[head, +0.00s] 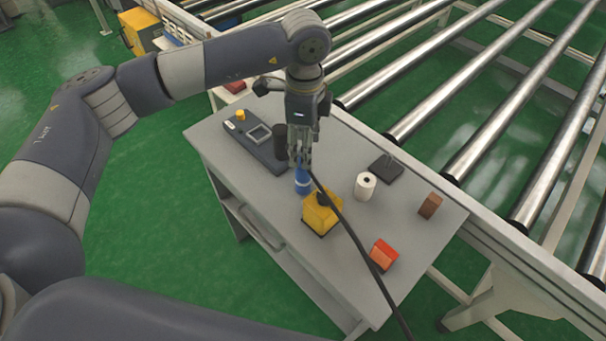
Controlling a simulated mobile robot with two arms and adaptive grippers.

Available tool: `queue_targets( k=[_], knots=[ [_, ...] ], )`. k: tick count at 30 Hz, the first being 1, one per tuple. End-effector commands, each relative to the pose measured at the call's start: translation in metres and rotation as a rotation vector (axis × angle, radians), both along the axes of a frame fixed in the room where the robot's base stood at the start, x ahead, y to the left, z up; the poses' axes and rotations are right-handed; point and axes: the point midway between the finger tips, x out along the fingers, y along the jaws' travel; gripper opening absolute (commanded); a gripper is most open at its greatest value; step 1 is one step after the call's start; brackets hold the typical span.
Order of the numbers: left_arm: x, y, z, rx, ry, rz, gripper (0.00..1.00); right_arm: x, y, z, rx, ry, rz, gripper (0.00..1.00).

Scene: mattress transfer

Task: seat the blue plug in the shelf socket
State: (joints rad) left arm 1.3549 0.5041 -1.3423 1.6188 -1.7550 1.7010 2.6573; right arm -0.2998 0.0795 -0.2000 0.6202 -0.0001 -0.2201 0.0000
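The blue plug (302,182) is upright in the middle of the grey cabinet top, with a pale band around it. My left gripper (301,162) comes straight down over it and its fingers appear closed around the plug's upper end. A black cable (350,230) runs from near the plug's top to the bottom right, passing over the cabinet. A yellow block with a black top piece (320,218) stands right beside the plug on its near side; I cannot tell whether they touch. No socket can be made out clearly. My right gripper is out of view.
On the cabinet top (345,275) are a dark control box (255,140), a black cylinder (280,140), a white roll (365,186), a black plate (386,168), a brown block (430,205) and an orange-red block (383,254). A roller conveyor (470,95) lies behind.

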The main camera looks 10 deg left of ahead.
Motion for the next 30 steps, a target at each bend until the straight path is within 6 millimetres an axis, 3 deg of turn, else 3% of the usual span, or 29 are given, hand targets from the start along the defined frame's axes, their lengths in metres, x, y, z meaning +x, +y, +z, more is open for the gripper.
queue_targets(
  k=[4, 11, 21, 29, 30],
  knots=[
    [-0.001, 0.001, -0.024, 0.001, 0.003, 0.0, 0.54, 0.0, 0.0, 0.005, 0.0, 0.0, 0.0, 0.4],
    [-0.002, 0.001, -0.042, 0.001, 0.002, -0.002, 0.54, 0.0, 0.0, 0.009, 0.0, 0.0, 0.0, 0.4],
    [-0.009, 0.0, -0.086, 0.0, 0.001, -0.002, 0.54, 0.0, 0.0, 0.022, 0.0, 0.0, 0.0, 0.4],
    [-0.008, 0.0, -0.09, 0.0, 0.0, -0.004, 0.54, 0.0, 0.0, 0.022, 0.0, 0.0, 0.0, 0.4],
    [-0.008, 0.0, -0.09, 0.0, 0.0, -0.004, 0.48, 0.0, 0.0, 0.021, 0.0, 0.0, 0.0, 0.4]
  ],
)
